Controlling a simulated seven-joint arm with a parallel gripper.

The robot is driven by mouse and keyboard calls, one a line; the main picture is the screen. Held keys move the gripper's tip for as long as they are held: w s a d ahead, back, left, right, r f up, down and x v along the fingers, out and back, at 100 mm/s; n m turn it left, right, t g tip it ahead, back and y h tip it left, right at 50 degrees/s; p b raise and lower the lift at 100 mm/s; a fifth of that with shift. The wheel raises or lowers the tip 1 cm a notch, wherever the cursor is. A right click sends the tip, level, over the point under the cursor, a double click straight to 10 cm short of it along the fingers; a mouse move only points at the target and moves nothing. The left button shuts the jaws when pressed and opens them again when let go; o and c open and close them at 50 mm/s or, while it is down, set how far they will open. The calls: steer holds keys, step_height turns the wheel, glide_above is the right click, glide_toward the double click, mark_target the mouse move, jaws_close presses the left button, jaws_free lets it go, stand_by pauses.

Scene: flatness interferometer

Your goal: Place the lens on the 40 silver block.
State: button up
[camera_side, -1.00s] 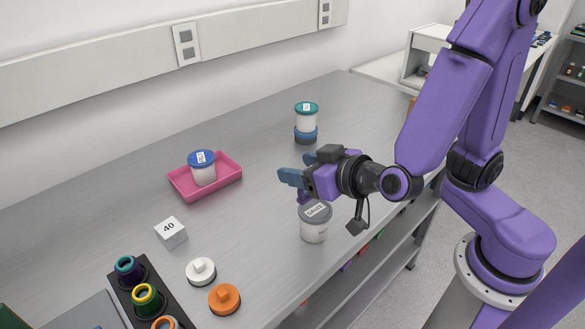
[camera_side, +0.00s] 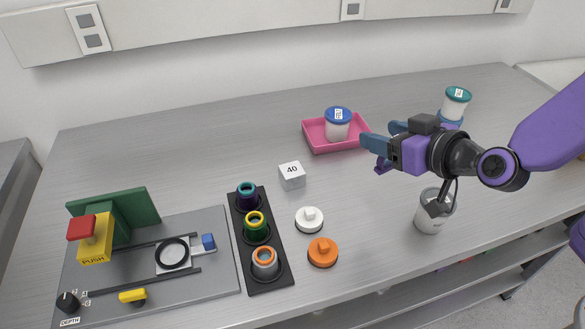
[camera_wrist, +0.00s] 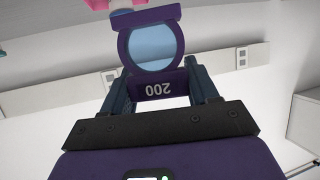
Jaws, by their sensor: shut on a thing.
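The silver block labelled 40 (camera_side: 292,176) stands on the bench in the side view, left of and below my gripper. My gripper (camera_side: 379,136) is raised above the bench, between the pink tray and the jar in the picture. In the wrist view its fingers (camera_wrist: 158,88) are shut on the lens (camera_wrist: 152,49), a round bluish glass in a dark purple frame marked 200, upside down in the picture. In the side view only a small purple part of the lens (camera_side: 382,167) shows below the fingers; the rest is hidden.
A pink tray (camera_side: 314,145) with a blue-lidded jar (camera_side: 337,126) stands behind the block. A grey device plate (camera_side: 220,265) lies left.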

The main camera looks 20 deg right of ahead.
steer(key=w+a+r+n+y, duration=0.2)
steer(key=w+a, duration=0.1)
steer(key=a, duration=0.2)
glide_above(287, 166)
steer(key=shift+g, duration=0.3)
step_height(287, 166, down, 9)
steer(key=shift+d+f, duration=0.15)
steer(key=shift+f, duration=1.65)
steer(key=shift+f, duration=0.1)
steer(key=o, duration=1)
steer(key=shift+o, duration=0.2)
